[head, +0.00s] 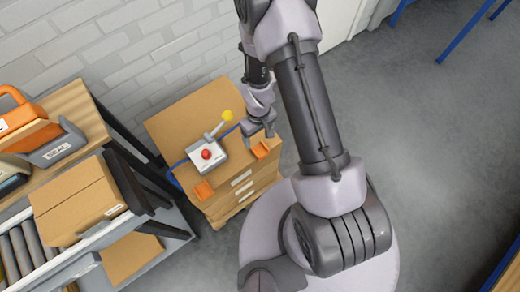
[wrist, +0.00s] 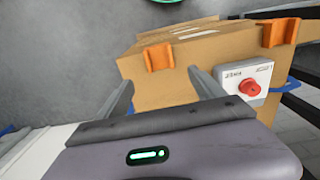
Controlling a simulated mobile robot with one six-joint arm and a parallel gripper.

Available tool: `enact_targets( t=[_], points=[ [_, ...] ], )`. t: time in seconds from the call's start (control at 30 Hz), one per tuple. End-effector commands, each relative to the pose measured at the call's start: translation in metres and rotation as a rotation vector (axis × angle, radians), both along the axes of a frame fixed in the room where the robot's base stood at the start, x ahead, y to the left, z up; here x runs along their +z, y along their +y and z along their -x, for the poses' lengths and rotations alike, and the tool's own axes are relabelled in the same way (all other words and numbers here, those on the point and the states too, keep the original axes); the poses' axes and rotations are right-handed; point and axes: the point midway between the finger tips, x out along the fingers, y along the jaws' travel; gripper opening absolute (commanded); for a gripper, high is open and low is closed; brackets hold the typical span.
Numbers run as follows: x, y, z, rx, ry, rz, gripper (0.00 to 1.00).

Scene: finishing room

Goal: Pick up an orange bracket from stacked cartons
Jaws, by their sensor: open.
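The stacked cartons (head: 190,115) stand against the brick wall, and their top also shows in the wrist view (wrist: 150,95). Two small orange brackets lie on the top, one near the right corner (head: 260,149) and one near the front edge (head: 203,190). My gripper (head: 262,130) is open and empty, close to the right-hand bracket. In the wrist view, one bracket (wrist: 158,56) shows just beyond the gap between my fingertips (wrist: 161,78), apart from them. The other bracket (wrist: 280,31) is farther right, outside the fingers.
A grey box with a red button (head: 207,155) sits on the cartons between the brackets; a yellow-tipped lever (head: 227,115) rises beside it. A blue strap (head: 172,178) runs at the cartons. Left is a shelf unit with another carton (head: 78,200) and rollers.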

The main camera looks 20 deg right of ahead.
Motion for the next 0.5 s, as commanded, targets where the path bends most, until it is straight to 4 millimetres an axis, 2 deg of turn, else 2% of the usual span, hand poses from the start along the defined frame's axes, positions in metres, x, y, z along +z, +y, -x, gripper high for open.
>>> enact_targets(
  t=[0.03,0.1,0.33,0.5],
  points=[
    [-0.017,0.0,0.001,0.0,0.002,0.0,0.78],
    [-0.03,0.0,0.0,-0.001,0.001,0.0,0.78],
    [-0.051,-0.001,0.003,-0.002,0.001,0.0,0.78],
    [-0.089,-0.002,0.009,-0.002,0.0,-0.001,0.78]
  ],
)
